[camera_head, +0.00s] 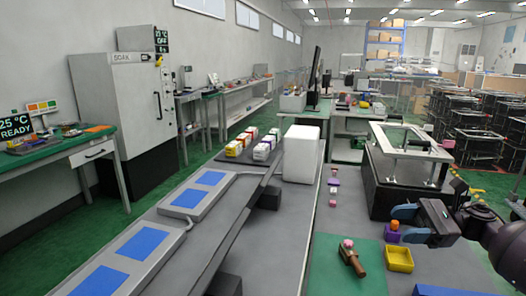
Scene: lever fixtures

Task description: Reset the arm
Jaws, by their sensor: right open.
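My right gripper (409,224) comes in from the right edge, with a blue pad on one dark finger. It is open, and I see nothing held in it. It is in front of the dark fixture (380,192), which has a pale metal frame (405,134) and a black handle on top. A small orange and purple block (393,232) is close to the fingertips; I cannot tell if they touch. A yellow tray (398,260) is just below the gripper. My left gripper is not in view.
A brown piece with a pink knob (351,255) lies on a green mat (325,277). A white box (301,152) stands at the back of the table. Small coloured pieces (333,182) lie in a line beside it. Long grey trays with blue panels (140,242) run along the left.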

